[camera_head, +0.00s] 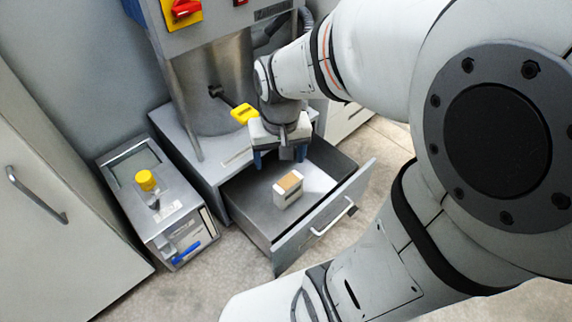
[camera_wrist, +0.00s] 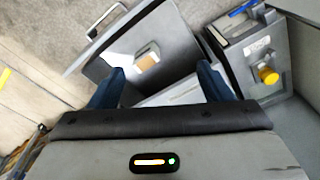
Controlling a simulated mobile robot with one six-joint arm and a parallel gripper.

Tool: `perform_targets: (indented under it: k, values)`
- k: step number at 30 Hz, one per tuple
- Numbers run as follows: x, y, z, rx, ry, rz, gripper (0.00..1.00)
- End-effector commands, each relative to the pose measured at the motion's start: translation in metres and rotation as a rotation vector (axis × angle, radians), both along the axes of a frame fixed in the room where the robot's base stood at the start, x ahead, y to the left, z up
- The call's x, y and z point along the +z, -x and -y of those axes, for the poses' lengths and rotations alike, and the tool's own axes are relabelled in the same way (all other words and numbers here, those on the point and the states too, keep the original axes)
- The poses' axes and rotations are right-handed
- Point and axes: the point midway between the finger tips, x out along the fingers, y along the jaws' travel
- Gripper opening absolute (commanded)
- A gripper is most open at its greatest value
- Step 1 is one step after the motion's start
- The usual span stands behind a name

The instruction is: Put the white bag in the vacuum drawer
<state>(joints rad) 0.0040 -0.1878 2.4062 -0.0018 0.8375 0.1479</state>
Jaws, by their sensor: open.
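A small white block-like pack with a tan top, which looks like the white bag (camera_head: 284,197), sits inside the open drawer (camera_head: 250,212). In the wrist view the bag (camera_wrist: 147,53) shows ahead of and between my fingers, inside the drawer (camera_wrist: 100,68). My gripper (camera_head: 279,157) points down above the rear part of the drawer. Its blue fingers are apart with nothing between them; the gripper also shows in the wrist view (camera_wrist: 160,68). The bag stands clear of the fingers, nearer the drawer front. My gripper hides part of the drawer's back.
The drawer front has a bar handle (camera_head: 334,217). The machine (camera_head: 205,90) with a yellow-handled lever (camera_head: 244,113) rises behind. A grey box with a yellow knob (camera_head: 146,180) stands at left, near a cabinet (camera_head: 50,200). Floor is free before the drawer.

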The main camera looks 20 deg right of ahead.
Motion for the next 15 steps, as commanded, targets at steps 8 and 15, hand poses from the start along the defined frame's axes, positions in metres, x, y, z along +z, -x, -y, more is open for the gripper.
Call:
perform_targets:
  k: [8,15]
  values:
    - [0.013,0.049,-0.001,0.142,0.011,0.014,0.72]
    - [0.013,0.051,-0.002,0.151,0.011,0.013,0.72]
